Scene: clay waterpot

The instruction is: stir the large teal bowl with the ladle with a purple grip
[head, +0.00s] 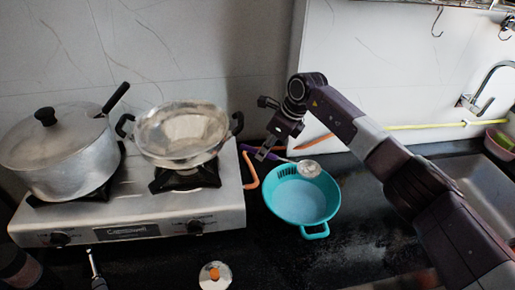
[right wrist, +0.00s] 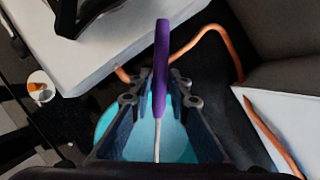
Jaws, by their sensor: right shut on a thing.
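The large teal bowl (head: 306,211) stands on the dark counter right of the stove, and part of it shows behind my fingers in the right wrist view (right wrist: 108,123). My right gripper (head: 266,154) is above the bowl's far left side, shut on the ladle. The ladle's purple grip (right wrist: 161,62) sticks out between the fingers (right wrist: 158,90) in the wrist view. Its metal head (head: 310,168) shows at the bowl's far right rim; I cannot tell whether it is inside or just above. My left gripper is not in view.
The stove (head: 130,220) bears a lidded pot (head: 62,165) and a metal pan (head: 182,135). An orange hose (head: 250,168) runs between stove and bowl. A small round lidded item (head: 215,276) is at the front. A sink (head: 465,185) is at right.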

